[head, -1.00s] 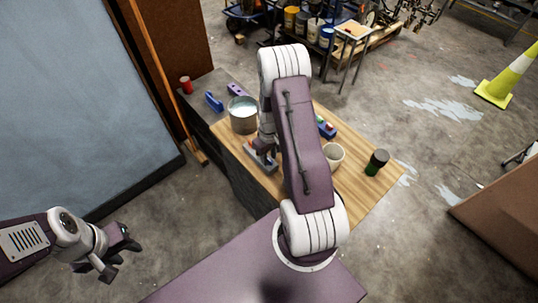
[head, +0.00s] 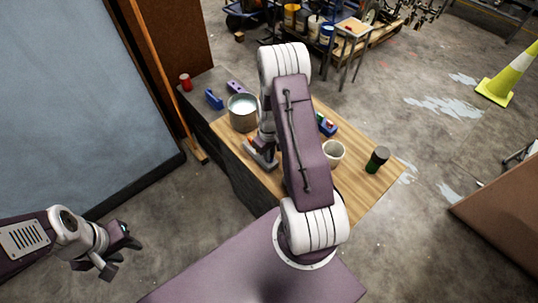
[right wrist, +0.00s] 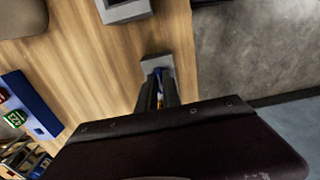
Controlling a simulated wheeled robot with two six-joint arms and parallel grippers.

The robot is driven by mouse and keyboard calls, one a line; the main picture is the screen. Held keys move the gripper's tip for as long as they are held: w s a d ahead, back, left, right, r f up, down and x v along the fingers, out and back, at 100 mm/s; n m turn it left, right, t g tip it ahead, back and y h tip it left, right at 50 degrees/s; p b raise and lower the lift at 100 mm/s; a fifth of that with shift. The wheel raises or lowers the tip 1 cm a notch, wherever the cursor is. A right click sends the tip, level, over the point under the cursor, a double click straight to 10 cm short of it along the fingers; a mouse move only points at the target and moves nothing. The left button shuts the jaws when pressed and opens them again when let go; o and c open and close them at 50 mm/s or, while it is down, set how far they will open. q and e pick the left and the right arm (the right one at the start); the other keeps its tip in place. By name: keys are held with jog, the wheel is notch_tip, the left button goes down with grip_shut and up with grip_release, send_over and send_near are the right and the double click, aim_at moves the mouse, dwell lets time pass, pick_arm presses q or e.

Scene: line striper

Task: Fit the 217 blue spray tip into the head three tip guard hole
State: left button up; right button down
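My right gripper (right wrist: 159,93) has its two dark fingers close together over the table in the right wrist view. A small blue piece, which looks like the blue spray tip (right wrist: 158,72), shows between the fingertips, with orange just behind it. The fingertips are at a small grey block (right wrist: 152,63); whether the tip touches it or sits in a hole, I cannot tell. In the head view my right arm hides most of this spot, with part of a grey holder (head: 264,160) showing. My left gripper (head: 120,256) is open and empty, off the table at left.
On the wooden table (head: 362,190) stand a metal pot (head: 242,114), a white cup (head: 333,154), a dark green jar (head: 377,160) and a blue box (head: 327,126). A blue item (head: 214,99) and a red can (head: 185,82) stand behind. The table's front right is clear.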

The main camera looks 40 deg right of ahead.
jog(key=shift+r+p, duration=0.6)
jog(key=shift+r, duration=0.1)
jog(key=shift+r+p, duration=2)
jog(key=shift+r, duration=0.45)
jog(key=shift+f, duration=0.1)
